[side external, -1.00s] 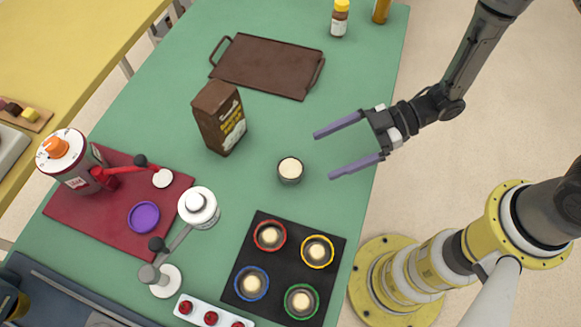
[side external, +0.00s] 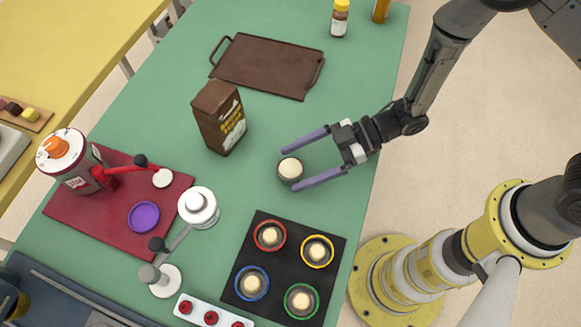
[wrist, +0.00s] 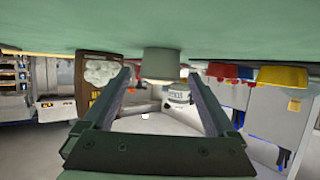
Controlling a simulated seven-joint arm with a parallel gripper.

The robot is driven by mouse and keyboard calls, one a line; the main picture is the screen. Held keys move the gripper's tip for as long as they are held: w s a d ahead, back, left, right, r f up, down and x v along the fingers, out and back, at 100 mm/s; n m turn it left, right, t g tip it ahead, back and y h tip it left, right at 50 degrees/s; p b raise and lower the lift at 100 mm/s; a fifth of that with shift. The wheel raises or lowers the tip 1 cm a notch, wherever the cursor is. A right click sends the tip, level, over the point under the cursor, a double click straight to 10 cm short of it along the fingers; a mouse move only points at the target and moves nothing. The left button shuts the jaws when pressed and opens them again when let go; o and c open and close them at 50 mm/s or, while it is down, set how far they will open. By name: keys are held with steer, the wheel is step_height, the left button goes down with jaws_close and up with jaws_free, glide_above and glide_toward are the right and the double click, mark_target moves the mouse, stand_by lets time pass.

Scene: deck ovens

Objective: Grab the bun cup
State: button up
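The bun cup (side external: 290,172) is a small dark round cup with a pale top, standing upright on the green table. My gripper (side external: 289,168) is open, with one purple finger on the far side of the cup and the other on its near side. The fingertips are level with the cup, and the near finger overlaps its edge in the picture; I cannot tell whether it touches. In the wrist view, which looks upside down, the cup (wrist: 160,64) is centred between the fingertips of my gripper (wrist: 159,76), with gaps on both sides.
A brown bag (side external: 219,118) stands behind and left of the cup. A black mat (side external: 278,264) with several coloured rings lies in front. A white-lidded container (side external: 198,208) is to the left. A brown tray (side external: 267,66) lies at the back. The table right around the cup is clear.

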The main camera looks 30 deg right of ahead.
steer(key=c, duration=1.2)
